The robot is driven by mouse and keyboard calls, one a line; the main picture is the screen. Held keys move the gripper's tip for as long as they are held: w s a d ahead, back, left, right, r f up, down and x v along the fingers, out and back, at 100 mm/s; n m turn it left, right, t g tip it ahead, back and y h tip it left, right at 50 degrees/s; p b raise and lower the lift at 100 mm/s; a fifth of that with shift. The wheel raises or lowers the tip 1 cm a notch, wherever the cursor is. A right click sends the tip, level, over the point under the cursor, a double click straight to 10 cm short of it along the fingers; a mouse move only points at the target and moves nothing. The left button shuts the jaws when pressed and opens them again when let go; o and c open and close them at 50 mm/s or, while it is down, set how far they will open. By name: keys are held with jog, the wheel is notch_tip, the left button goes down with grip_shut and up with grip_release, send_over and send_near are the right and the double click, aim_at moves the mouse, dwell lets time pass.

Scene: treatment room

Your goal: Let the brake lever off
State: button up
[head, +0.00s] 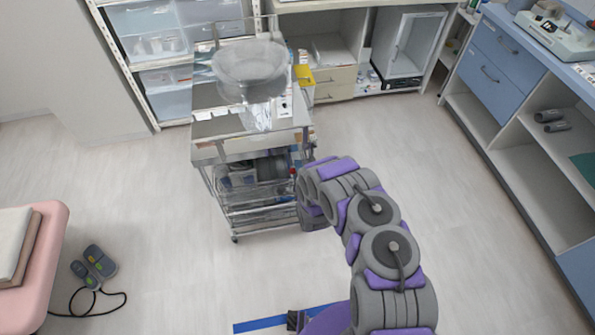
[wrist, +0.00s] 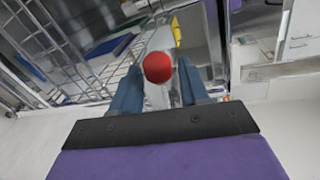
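The brake lever shows as a round red knob (wrist: 158,67) in the wrist view, with a pale stem below it. In the head view it is a small red spot (head: 292,172) at the right side of the metal cart (head: 222,155). My gripper (wrist: 158,72) has its two blue fingers apart, one on each side of the knob, with a gap visible on both sides. I cannot tell how deep the knob sits between the fingers. In the head view my arm hides the gripper.
A clear basin (head: 249,65) stands on the cart's top. Blue drawers and open shelves (head: 520,160) line the right. A pink-edged couch (head: 45,250) and a foot pedal (head: 93,265) with a cable are at left. The floor around the cart is mostly clear.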

grip_shut()
jog(key=shift+s, duration=0.1)
dwell(0.4)
